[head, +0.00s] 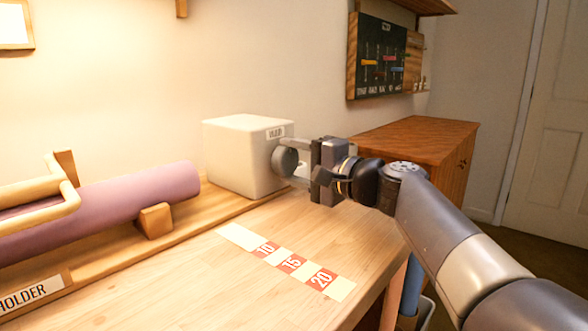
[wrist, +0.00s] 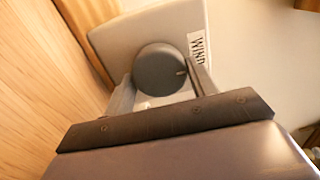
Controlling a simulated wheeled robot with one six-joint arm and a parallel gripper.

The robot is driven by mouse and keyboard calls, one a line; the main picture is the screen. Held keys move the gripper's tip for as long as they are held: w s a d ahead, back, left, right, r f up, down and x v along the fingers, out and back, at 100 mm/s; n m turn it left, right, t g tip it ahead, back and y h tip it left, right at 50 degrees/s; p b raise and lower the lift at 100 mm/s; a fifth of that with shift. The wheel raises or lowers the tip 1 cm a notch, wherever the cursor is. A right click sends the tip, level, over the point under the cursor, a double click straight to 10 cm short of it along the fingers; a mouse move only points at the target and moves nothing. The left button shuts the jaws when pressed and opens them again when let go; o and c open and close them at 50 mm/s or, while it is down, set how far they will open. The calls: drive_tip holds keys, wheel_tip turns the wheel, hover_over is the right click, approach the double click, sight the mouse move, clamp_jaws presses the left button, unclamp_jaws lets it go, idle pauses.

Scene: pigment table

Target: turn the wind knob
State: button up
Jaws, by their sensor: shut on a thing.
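The wind knob (head: 285,160) is a round dark grey knob on the right face of a cream box (head: 235,150), which stands at the back of the wooden table. In the wrist view the knob (wrist: 160,70) has a small light mark near its right edge. A "WIND" label (wrist: 198,48) is on the box beside it. My gripper (head: 297,164) is shut on the knob, with one finger on each side of it. In the wrist view my gripper (wrist: 160,85) spans the knob, and its fingertips are partly hidden.
A purple roll (head: 120,198) lies in a wooden holder (head: 40,290) at the left. A strip marked 10, 15, 20 (head: 290,264) lies on the table (head: 190,290). A wooden cabinet (head: 425,140) stands behind my arm. The front tabletop is clear.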

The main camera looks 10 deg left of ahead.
idle(0.4)
drive_tip(key=o, duration=0.9)
drive_tip(key=shift+o, duration=0.2)
drive_tip(key=p+v, duration=0.1)
drive_tip(key=v, duration=0.9)
drive_tip(key=shift+s+d, duration=0.2)
drive_tip(key=shift+d, duration=0.15)
drive_tip(key=shift+f, duration=0.1)
drive_tip(key=b+x, duration=0.1)
drive_tip(key=x, duration=1)
drive_tip(key=shift+d, duration=0.1)
